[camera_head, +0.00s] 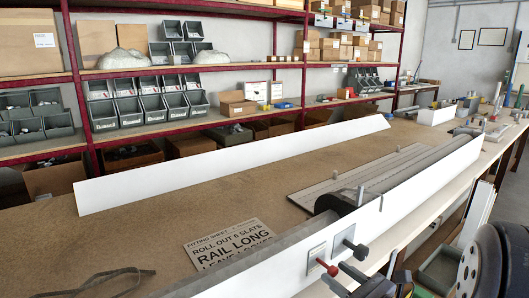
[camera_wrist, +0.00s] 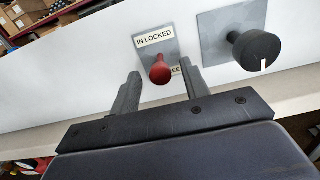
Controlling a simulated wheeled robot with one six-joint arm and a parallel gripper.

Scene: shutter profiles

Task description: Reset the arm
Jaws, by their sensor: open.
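My gripper (camera_wrist: 160,88) is open and empty, its two fingers pointing at the white rail's front face. Between and just beyond the fingertips is a red knob (camera_wrist: 160,72) on a small grey plate (camera_wrist: 152,45) labelled "IN LOCKED"; a lower label ending in "EE" is partly hidden by the knob. I cannot tell whether the fingers touch the knob; a gap shows on both sides. To the right is a black round knob (camera_wrist: 256,50) on a grey plate. In the head view, my gripper (camera_head: 344,278) is at the lower right, close to the red knob (camera_head: 328,268).
The long white front rail (camera_head: 420,195) runs along the workbench (camera_head: 170,235), with another white rail (camera_head: 230,165) behind it. A slatted panel (camera_head: 345,175) and a "FITTING SHEET" sign (camera_head: 235,245) lie between. Shelves with grey bins (camera_head: 150,110) stand behind.

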